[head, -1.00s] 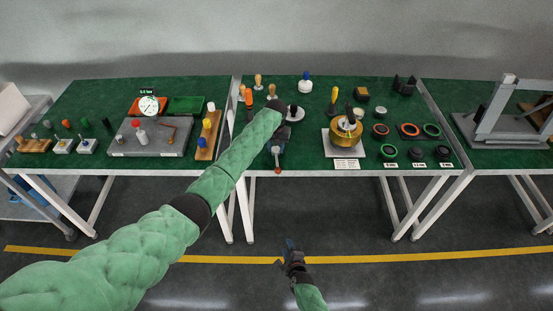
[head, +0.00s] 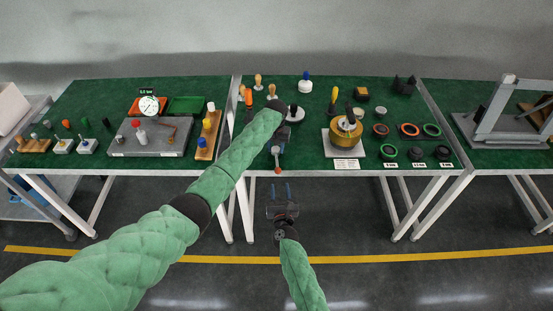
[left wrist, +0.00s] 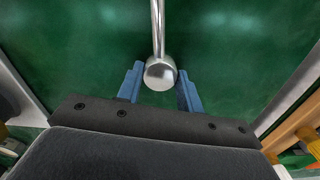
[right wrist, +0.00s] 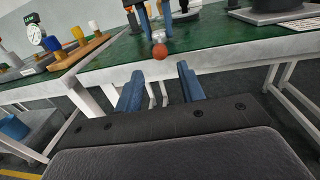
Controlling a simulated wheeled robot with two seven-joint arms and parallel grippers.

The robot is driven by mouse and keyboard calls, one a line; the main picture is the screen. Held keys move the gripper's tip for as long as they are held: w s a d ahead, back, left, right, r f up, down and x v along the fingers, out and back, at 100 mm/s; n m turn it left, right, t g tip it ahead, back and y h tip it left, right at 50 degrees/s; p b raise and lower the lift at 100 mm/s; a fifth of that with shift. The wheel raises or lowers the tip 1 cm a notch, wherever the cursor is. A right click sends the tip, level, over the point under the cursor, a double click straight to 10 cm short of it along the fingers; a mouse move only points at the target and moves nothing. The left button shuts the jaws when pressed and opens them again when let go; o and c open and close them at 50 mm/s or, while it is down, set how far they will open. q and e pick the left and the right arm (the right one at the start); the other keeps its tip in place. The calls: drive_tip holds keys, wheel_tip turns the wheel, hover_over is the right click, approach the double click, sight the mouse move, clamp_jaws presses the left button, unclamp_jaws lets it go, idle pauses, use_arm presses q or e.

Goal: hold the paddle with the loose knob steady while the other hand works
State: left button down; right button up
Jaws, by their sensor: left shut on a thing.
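My left gripper (head: 277,143) is over the middle table's front edge, shut on the metal paddle. In the left wrist view, the paddle's shiny rod and rounded metal end (left wrist: 159,74) lie between the two blue fingers. The red-orange loose knob (head: 278,171) sits at the table's front edge, just below the left gripper. It also shows in the right wrist view (right wrist: 159,51), beneath the left fingers. My right gripper (head: 281,192) is open and empty, in front of and below the table edge, with its fingers pointing toward the knob. The left arm hides part of the paddle.
A brass-coloured pot on a white base (head: 346,136) stands right of the left gripper, with several rings further right. A wooden rack of coloured knobs (head: 206,140) stands left. Table legs flank the right gripper. The floor in front is clear.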

sight(278, 173)
drive_tip(key=shift+w+a, duration=0.15)
drive_tip(key=shift+w, duration=1.4)
drive_tip(key=shift+w+a, duration=0.15)
drive_tip(key=shift+w, duration=1.45)
drive_tip(key=shift+w+a, duration=0.15)
drive_tip(key=shift+w, duration=1.4)
drive_tip(key=c, duration=0.7)
drive_tip(key=o, duration=0.8)
drive_tip(key=shift+o, duration=0.2)
drive_tip(key=s+d, duration=0.1)
drive_tip(key=s, duration=1.1)
